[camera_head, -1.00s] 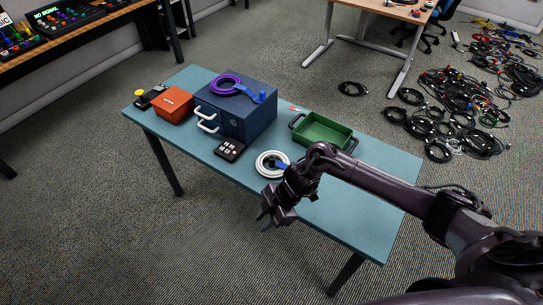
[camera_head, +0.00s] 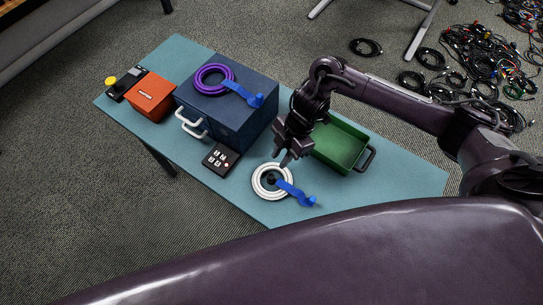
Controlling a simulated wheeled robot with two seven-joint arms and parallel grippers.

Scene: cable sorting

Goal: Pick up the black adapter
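A small dark object (camera_head: 271,180) shows inside the ring of the white cable coil (camera_head: 257,187); it may be the black adapter, but it is too small to be sure. The coil lies on the teal table with a blue strap on its right side. My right gripper (camera_head: 283,159) points down just above and behind the coil. Its fingers look parted, with nothing visible between them. My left gripper is out of view.
A black button box (camera_head: 221,158) lies left of the coil. Behind it stands a blue case (camera_head: 240,128) with a purple coil (camera_head: 203,77) on top. A green tray (camera_head: 362,160) sits right of my gripper. An orange box (camera_head: 151,97) stands at the left. The teal table's (camera_head: 410,185) right end is clear.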

